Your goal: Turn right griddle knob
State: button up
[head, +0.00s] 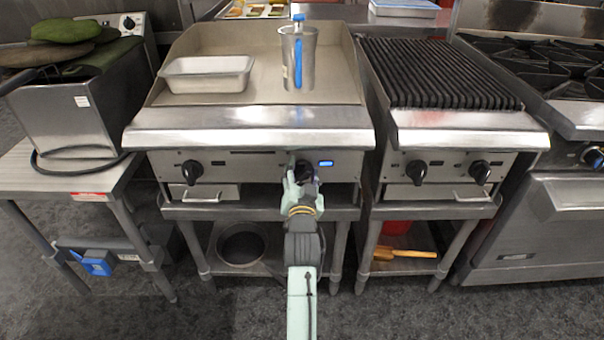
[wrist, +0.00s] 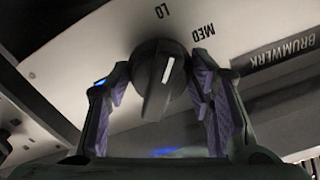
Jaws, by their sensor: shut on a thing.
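The right griddle knob (head: 304,166) is black and sits on the right part of the griddle's front panel. My gripper (head: 301,182) is at it and partly covers it in the head view. In the wrist view the knob (wrist: 160,78) lies between my purple-padded fingers, one on each side, so my gripper is shut on it. A white mark on the knob points up toward the gap between the LO and MED labels. The griddle (head: 245,116) carries the panel. The left griddle knob (head: 192,170) is free of my gripper.
A light rectangular pan (head: 207,74) and a metal container (head: 298,62) with a blue-handled tool stand on the griddle. A small blue-lit display (head: 326,163) is right of the held knob. A grill (head: 435,75) stands close on the right. The floor in front is open.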

jog(key=m, duration=0.3)
jog(key=shift+d+m, duration=0.1)
jog(key=shift+m, duration=0.2)
jog(key=shift+f+m+b, duration=0.1)
jog(key=shift+m+b, duration=0.25)
jog(key=shift+m, duration=1.55)
jog(key=o, duration=0.9)
jog(key=shift+c, duration=0.2)
jog(key=s, duration=1.2)
